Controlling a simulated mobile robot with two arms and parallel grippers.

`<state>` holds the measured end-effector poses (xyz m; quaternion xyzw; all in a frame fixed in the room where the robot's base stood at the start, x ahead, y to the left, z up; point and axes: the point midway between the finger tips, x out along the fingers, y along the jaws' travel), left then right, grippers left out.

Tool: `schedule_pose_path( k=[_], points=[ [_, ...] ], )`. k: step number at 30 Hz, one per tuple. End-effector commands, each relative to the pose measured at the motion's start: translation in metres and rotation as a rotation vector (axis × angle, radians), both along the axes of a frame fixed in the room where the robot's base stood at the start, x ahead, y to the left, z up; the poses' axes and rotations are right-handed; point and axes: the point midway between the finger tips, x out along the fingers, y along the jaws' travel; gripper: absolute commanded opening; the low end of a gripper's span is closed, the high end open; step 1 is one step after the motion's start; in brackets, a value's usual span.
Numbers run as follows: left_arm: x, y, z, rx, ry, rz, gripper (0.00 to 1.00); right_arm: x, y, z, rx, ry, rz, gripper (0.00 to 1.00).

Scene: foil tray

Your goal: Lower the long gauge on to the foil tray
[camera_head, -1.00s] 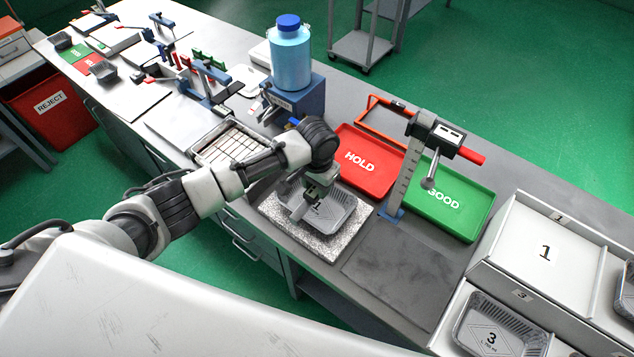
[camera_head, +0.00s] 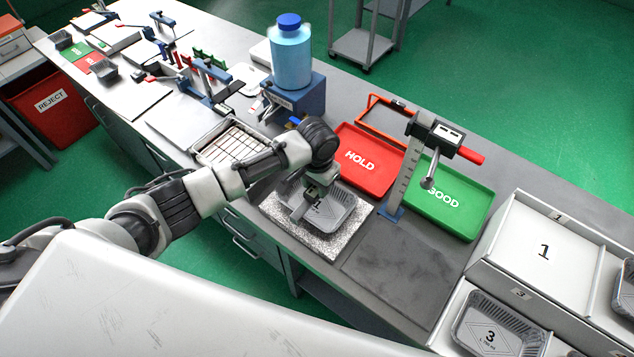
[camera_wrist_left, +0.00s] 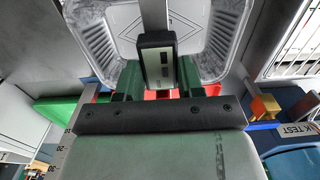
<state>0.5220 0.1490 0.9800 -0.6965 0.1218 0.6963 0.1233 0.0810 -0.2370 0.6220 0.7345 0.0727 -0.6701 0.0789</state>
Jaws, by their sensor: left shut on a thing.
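The foil tray (camera_head: 343,214) sits on a speckled stone slab (camera_head: 322,244) at the bench's near edge. It also shows in the left wrist view (camera_wrist_left: 95,45), below the fingers. My left gripper (camera_head: 316,190) is over the tray's left part, pointing down. In the left wrist view its green fingers (camera_wrist_left: 157,80) are shut on the long gauge (camera_wrist_left: 157,62), a dark body with a pale face and a grey bar. The bar lies across the tray in that view; I cannot tell whether it touches the tray. My gripper hides part of the tray in the head view.
A standing height gauge (camera_head: 400,180) with a red handle is right of the tray. Behind are the red HOLD tray (camera_head: 350,180) and the green GOOD tray (camera_head: 470,213). A gridded box (camera_head: 208,150) is left of the slab. A dark mat (camera_head: 390,262) lies clear on the right.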

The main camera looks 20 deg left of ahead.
Motion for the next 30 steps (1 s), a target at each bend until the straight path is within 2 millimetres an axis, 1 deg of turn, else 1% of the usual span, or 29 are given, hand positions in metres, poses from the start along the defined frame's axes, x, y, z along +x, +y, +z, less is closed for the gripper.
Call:
schedule_pose_path(
  k=[15, 16, 21, 30],
  points=[
    [0.0, -0.0005, -0.0078, -0.001, -0.001, 0.0, 0.1, -0.0001, 0.0003, -0.0011, 0.0, 0.0, 0.0, 0.3],
    [0.0002, -0.0005, -0.0074, -0.001, -0.001, 0.0, 0.42, -0.0001, 0.0004, -0.001, 0.0, 0.0, 0.0, 0.3],
    [0.0001, -0.0003, -0.0073, -0.001, -0.001, 0.0, 0.68, -0.0001, 0.001, -0.001, 0.001, 0.0, 0.0, 0.3],
    [0.0001, 0.0, -0.006, 0.0, 0.0, 0.0, 0.68, -0.0002, 0.0032, -0.0017, 0.004, 0.0, 0.0, 0.3]
  ],
)
